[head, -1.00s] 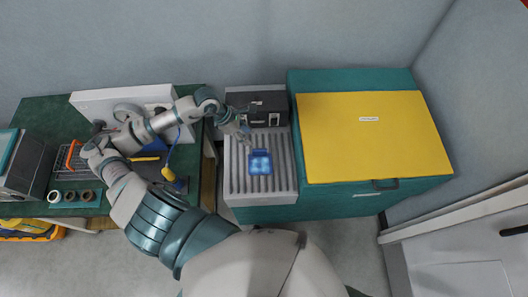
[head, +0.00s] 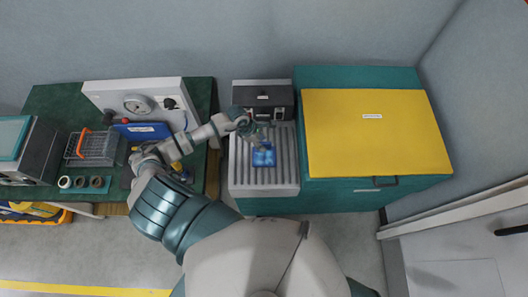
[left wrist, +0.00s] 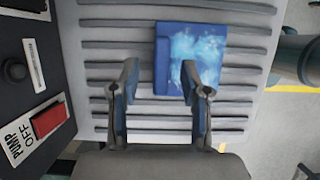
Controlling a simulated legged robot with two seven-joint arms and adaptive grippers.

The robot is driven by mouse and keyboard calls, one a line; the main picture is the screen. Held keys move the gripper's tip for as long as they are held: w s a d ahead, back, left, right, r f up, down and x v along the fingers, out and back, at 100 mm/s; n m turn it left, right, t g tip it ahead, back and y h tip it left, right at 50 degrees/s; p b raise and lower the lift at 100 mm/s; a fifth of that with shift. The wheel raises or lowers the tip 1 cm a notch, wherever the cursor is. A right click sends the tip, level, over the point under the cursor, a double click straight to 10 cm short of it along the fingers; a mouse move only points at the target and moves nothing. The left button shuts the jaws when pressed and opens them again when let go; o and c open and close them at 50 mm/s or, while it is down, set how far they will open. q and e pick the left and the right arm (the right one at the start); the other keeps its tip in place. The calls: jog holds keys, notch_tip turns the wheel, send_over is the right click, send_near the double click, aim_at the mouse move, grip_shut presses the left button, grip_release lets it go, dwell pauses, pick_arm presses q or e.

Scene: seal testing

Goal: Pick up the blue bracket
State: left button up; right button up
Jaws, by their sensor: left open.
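The blue bracket (head: 264,157) lies on the ribbed grey tray (head: 238,180). In the left wrist view the bracket (left wrist: 172,82) shows an upright or raised strip along its left side and a pale, shiny patch on its face. My left gripper (head: 262,142) is just above the bracket's upper edge in the head view. In the left wrist view the left gripper (left wrist: 159,80) is open, with its right finger overlapping the bracket and its left finger to the left of it, over the bare tray. Nothing is between the fingers that I can see held. My right gripper is out of view.
A dark control box (head: 263,97) stands behind the tray; its red pump switch (left wrist: 47,120) shows at left in the wrist view. A yellow-topped teal cabinet (head: 370,135) is right of the tray. The left bench (head: 45,105) holds a gauge panel (head: 135,100) and wire basket (head: 92,147).

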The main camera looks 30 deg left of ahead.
pick_arm(q)
jog(key=shift+x, duration=1.4)
grip_shut()
jog(key=shift+w+r, duration=0.1)
jog(key=shift+r, duration=0.85)
jog(key=shift+s+r+b, duration=0.25)
jog(key=shift+r+b, duration=0.2)
jog(key=shift+r, duration=0.45)
jog(key=s, duration=0.5)
jog(key=s+r+b, duration=0.1)
jog(key=s, duration=0.4)
jog(key=s+a+b, duration=0.1)
jog(key=s, duration=0.4)
jog(key=shift+s+r, duration=0.25)
jog(key=shift+s, duration=0.05)
